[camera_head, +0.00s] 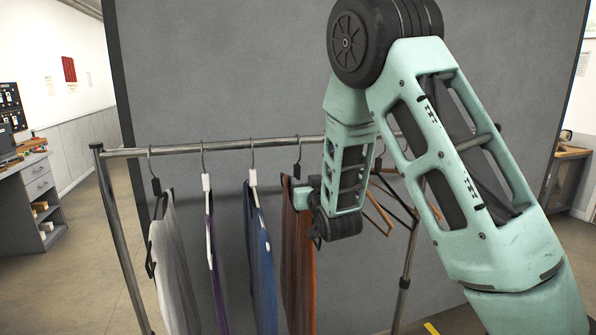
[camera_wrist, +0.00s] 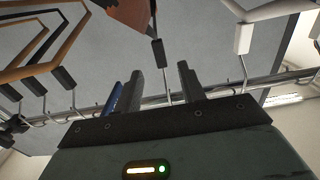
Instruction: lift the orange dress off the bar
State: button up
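The orange dress (camera_head: 300,268) hangs from the bar (camera_head: 230,145) in the head view, its upper part partly hidden by my wrist. Its hanger has a dark neck (camera_head: 297,171) and a metal hook over the bar. My gripper (camera_wrist: 160,67) is open in the wrist view, with one black finger on each side of the line of this hanger's hook. The hanger's dark neck (camera_wrist: 158,52) and a corner of the orange dress (camera_wrist: 132,13) show beyond the fingertips. I cannot tell whether the fingers touch the hook. The head view mostly hides the fingers.
A blue garment (camera_head: 261,265), a purple one (camera_head: 217,270) and a pale grey one (camera_head: 172,265) hang to the left. Empty hangers (camera_head: 378,215) hang right of my wrist. A grey panel (camera_head: 220,75) stands behind the rack. A desk (camera_head: 30,190) is far left.

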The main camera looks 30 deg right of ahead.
aim_at(295, 171)
jog(key=b+x, duration=0.1)
jog(key=x, duration=0.3)
jog(key=shift+f, duration=0.1)
jog(key=shift+w+d+r+b, duration=0.2)
jog(key=shift+w+b, duration=0.1)
jog(key=shift+w, duration=0.1)
jog(key=shift+w+d+r+b, duration=0.1)
jog(key=shift+w+r+b, duration=0.15)
jog(key=shift+w, duration=0.15)
jog(key=shift+w+d, duration=0.1)
jog(key=shift+d, duration=0.25)
jog(key=shift+a, duration=0.15)
jog(key=shift+w+a, duration=0.2)
jog(key=shift+a, duration=0.15)
jog(key=c, duration=0.8)
jog(key=shift+w+a, duration=0.1)
jog(key=shift+a, duration=0.1)
grip_shut()
